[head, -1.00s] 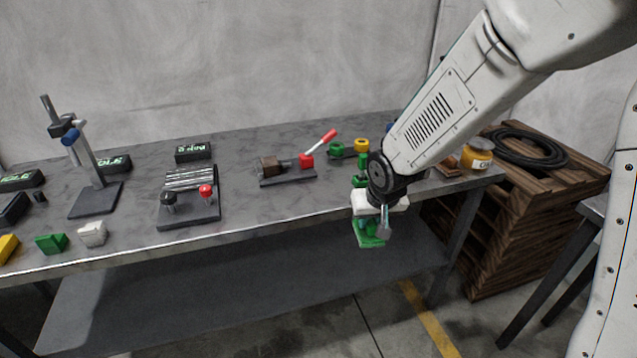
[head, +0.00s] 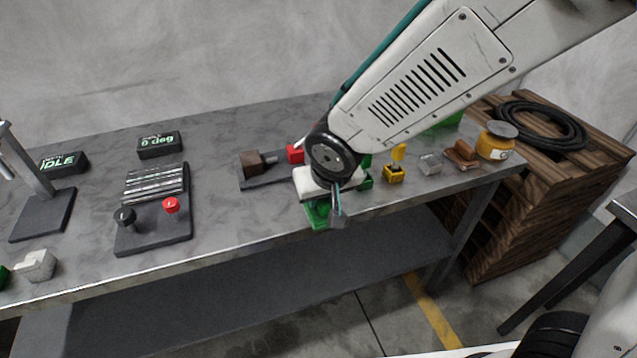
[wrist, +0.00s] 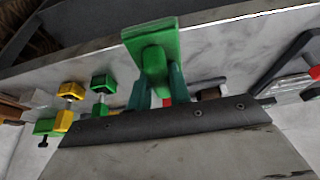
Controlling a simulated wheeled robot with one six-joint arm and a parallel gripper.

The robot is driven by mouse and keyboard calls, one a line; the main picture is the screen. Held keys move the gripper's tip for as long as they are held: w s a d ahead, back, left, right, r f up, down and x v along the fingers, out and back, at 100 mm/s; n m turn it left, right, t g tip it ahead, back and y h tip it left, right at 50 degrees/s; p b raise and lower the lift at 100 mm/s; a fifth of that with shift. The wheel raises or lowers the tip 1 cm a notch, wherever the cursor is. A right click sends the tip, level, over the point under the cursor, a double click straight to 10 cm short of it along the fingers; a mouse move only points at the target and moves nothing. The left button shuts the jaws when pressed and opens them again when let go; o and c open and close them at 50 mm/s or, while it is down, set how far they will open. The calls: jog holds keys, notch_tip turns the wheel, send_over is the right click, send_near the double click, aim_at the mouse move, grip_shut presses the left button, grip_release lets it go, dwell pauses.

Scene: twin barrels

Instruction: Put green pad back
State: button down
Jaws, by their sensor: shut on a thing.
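My gripper (head: 330,200) is shut on a green pad (head: 318,214), in front of the middle of the bench near its front edge. In the wrist view, the two teal fingers (wrist: 158,85) close on the raised middle of the green pad (wrist: 150,40), whose flat plate faces outward. Whether the pad is over the top or just off the edge, I cannot tell. Another green piece (head: 367,174) shows on the bench, partly hidden behind my gripper. A yellow piece (head: 393,173) stands to its right. In the wrist view both a green (wrist: 102,84) and a yellow piece (wrist: 69,92) show.
A vise-like fixture (head: 255,162) with a red part (head: 295,153) stands left of my gripper, partly covered. A grey block (head: 430,164), a brown block (head: 462,154) and a yellow jar (head: 495,142) stand right. Left are a knobbed panel (head: 150,232) and a white block (head: 37,265).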

jog(key=w, duration=0.7)
jog(key=shift+w+f, duration=0.3)
jog(key=shift+f, duration=0.05)
jog(key=shift+s+x, duration=0.15)
jog(key=shift+x, duration=0.75)
jog(key=shift+s+x, duration=0.15)
jog(key=shift+x, duration=0.75)
jog(key=shift+d+f, duration=0.15)
jog(key=shift+f, duration=0.05)
jog(key=shift+f, duration=0.1)
jog(key=c, duration=1.3)
grip_release()
